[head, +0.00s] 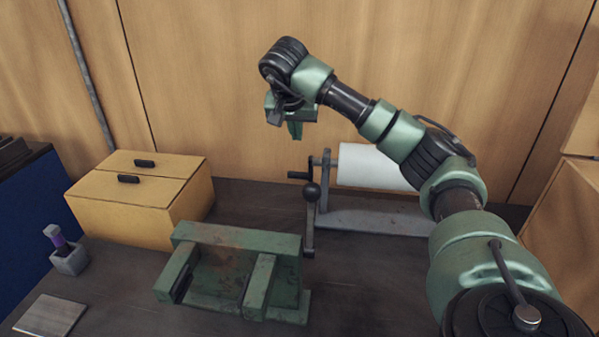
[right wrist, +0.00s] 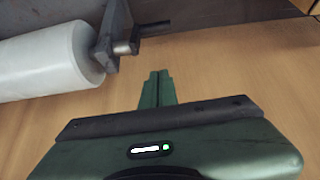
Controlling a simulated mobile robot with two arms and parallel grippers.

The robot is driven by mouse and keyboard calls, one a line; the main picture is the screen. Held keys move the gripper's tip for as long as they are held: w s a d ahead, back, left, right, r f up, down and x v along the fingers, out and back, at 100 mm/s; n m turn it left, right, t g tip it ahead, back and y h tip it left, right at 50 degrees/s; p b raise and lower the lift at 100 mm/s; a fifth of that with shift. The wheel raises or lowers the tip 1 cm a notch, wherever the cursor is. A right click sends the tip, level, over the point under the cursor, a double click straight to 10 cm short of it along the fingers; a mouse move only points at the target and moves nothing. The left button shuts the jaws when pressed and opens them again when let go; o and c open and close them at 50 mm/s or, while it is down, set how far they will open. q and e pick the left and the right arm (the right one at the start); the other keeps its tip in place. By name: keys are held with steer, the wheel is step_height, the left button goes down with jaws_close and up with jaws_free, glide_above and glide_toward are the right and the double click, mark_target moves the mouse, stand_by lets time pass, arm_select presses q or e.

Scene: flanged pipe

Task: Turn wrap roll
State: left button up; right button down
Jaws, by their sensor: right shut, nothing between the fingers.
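The white wrap roll (head: 372,167) lies on its side on a grey stand (head: 375,219) at the back of the bench, partly hidden by my right arm. In the right wrist view the shut fingers (right wrist: 157,88) show below the crank handle (right wrist: 155,30), with the wrap roll (right wrist: 45,62) at the upper left. My left gripper is not in view.
A green metal vise-like fixture (head: 240,265) stands in front of the crank. A yellow two-lid box (head: 140,200) is at the left, with a small grey holder (head: 68,258) and a flat plate (head: 52,315) nearer. A wooden wall stands behind the bench.

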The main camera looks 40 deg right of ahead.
steer(key=x, duration=0.3)
steer(key=s+a+f+p+x, duration=0.1)
steer(key=x, duration=0.2)
steer(key=p+x, duration=0.1)
steer(key=x, duration=0.3)
steer(key=shift+s+a+f, duration=0.15)
steer(key=shift+a+f, duration=0.1)
steer(key=shift+s+a+f, duration=0.2)
steer(key=shift+a+f, duration=0.05)
steer(key=shift+f, duration=0.1)
steer(key=shift+p, duration=0.3)
